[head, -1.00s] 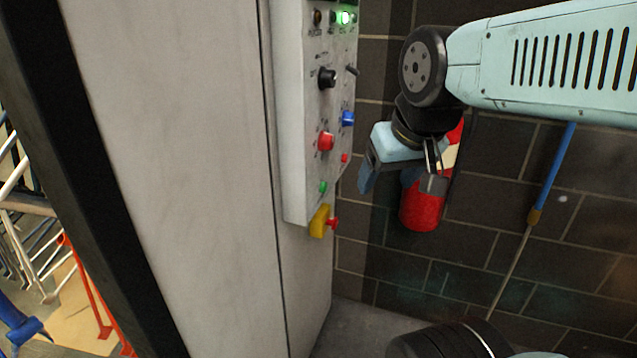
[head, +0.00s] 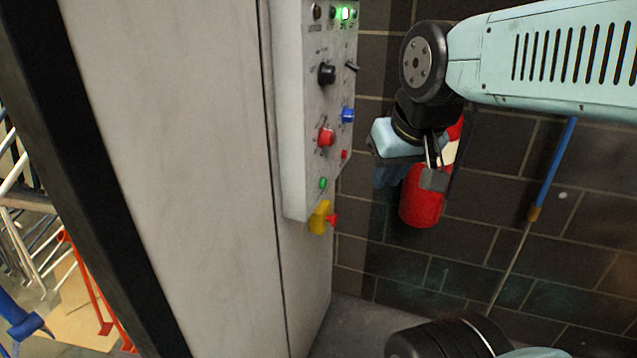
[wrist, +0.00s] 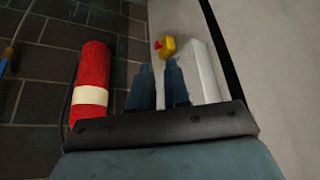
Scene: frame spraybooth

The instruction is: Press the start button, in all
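The control box (head: 293,120) is a pale grey box on the side of a tall cabinet. Its face shows a small green button (head: 323,184) near the bottom, a red button (head: 326,136), a blue button (head: 348,115) and a small red one (head: 344,154). Labels are too small to read, so I cannot tell which is start.
A yellow block with a red knob (head: 320,217) sits just under the control box; it also shows beyond my fingertips in the wrist view (wrist: 167,48). A red extinguisher (head: 421,198) hangs on the dark block wall behind my gripper. A blue-handled pole (head: 556,170) leans right.

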